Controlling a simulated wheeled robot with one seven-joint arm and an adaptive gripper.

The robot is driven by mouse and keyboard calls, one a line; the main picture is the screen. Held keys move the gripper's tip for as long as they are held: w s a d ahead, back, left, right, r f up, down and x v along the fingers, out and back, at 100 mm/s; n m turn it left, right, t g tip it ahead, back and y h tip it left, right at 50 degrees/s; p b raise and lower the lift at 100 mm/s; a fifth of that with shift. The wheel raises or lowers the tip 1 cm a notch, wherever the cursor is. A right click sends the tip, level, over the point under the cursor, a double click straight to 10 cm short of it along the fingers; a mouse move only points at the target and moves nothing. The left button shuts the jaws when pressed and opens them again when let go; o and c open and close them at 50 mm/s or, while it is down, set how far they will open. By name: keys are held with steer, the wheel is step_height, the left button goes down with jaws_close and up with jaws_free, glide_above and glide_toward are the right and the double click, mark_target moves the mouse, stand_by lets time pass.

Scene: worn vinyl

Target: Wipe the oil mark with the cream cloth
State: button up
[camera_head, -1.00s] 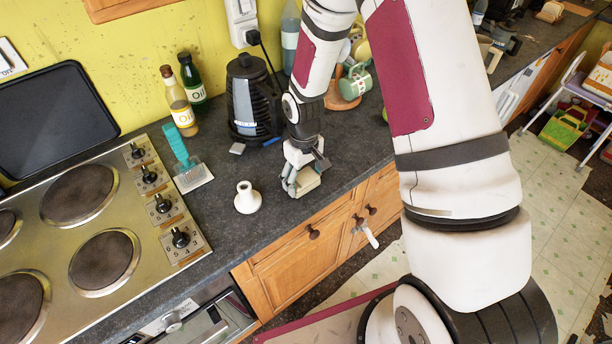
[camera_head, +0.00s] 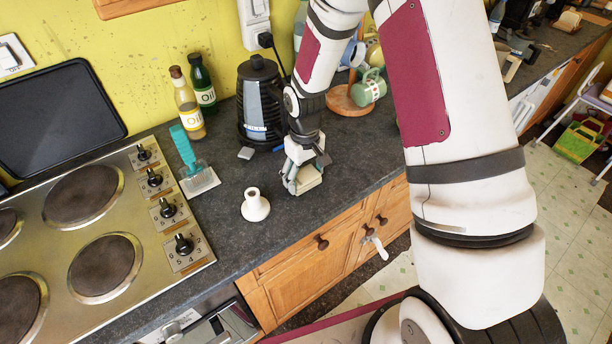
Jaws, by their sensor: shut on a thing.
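My gripper (camera_head: 303,176) points down at the worktop, to the right of the small white vase-like piece. It is shut on a pale cream folded piece, which I take to be the cream cloth (camera_head: 309,184). The cloth is low, at or just above the dark worktop; I cannot tell whether it touches. I cannot make out the oil mark in this view; the gripper and cloth hide the worktop under them.
The white piece (camera_head: 255,206) stands close left of my gripper. A black kettle (camera_head: 260,105) stands behind. A brush (camera_head: 184,150), two oil bottles (camera_head: 187,104) and the hob (camera_head: 90,235) are to the left. A mug stand (camera_head: 347,99) is behind right. The worktop's front edge is near.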

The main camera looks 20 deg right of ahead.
steer(key=shift+w+a+b, duration=0.2)
steer(key=shift+w+b, duration=0.2)
steer(key=shift+w, duration=0.3)
steer(key=shift+w+a+b, duration=0.25)
steer(key=shift+w+b, duration=0.15)
steer(key=shift+w, duration=0.25)
steer(key=shift+w+a+b, duration=0.2)
steer(key=shift+w+b, duration=0.2)
steer(key=shift+w, duration=0.3)
steer(key=shift+r, duration=0.1)
step_height(320, 180, up, 7)
steer(key=p, duration=0.2)
steer(key=shift+d, duration=0.1)
